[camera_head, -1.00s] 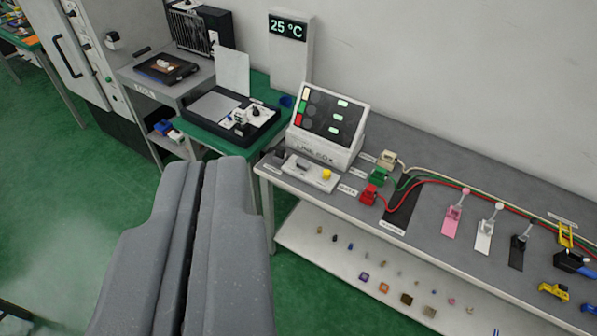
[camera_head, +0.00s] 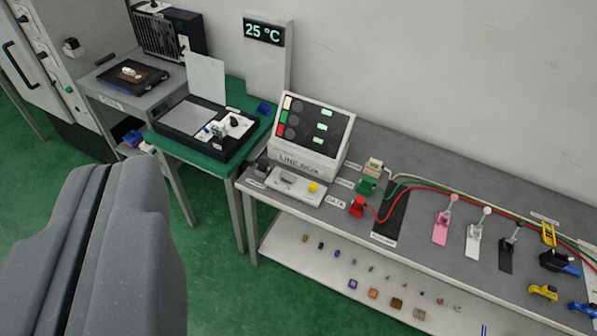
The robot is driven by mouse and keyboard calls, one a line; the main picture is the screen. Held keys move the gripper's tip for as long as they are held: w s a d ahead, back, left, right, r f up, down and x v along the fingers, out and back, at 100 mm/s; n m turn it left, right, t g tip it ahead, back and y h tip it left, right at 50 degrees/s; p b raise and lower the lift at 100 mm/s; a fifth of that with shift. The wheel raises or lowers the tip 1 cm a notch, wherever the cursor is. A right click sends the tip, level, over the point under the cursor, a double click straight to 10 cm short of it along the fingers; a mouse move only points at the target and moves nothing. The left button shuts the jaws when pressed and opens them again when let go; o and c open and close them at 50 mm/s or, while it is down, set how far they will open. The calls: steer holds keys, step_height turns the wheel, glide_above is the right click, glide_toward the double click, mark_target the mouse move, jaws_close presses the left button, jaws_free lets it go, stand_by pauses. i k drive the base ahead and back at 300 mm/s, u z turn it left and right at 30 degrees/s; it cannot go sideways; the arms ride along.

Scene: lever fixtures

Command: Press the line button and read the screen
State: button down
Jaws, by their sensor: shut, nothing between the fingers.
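The line box (camera_head: 306,167) is a white console with a tilted dark screen (camera_head: 317,122) at the left end of the grey bench. Its screen shows white, green and red squares on the left, round dark spots and several pale lit bars. In front of it a white panel (camera_head: 287,182) carries a yellow button (camera_head: 313,187) and a grey switch-like part. My gripper (camera_head: 108,168) is shut and empty at the lower left. It is apart from the button, to its left in the picture.
Red (camera_head: 357,206), green and cream plugs with cables stand right of the box. Pink, white and black levers (camera_head: 475,240) stand farther right. A green table (camera_head: 216,163) with a black tray stands left. A wall display (camera_head: 264,32) reads 25 °C. A lower shelf holds small parts.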

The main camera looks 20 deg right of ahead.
mark_target(312, 188)
steer(key=i, duration=1.15)
steer(key=z, duration=1.4)
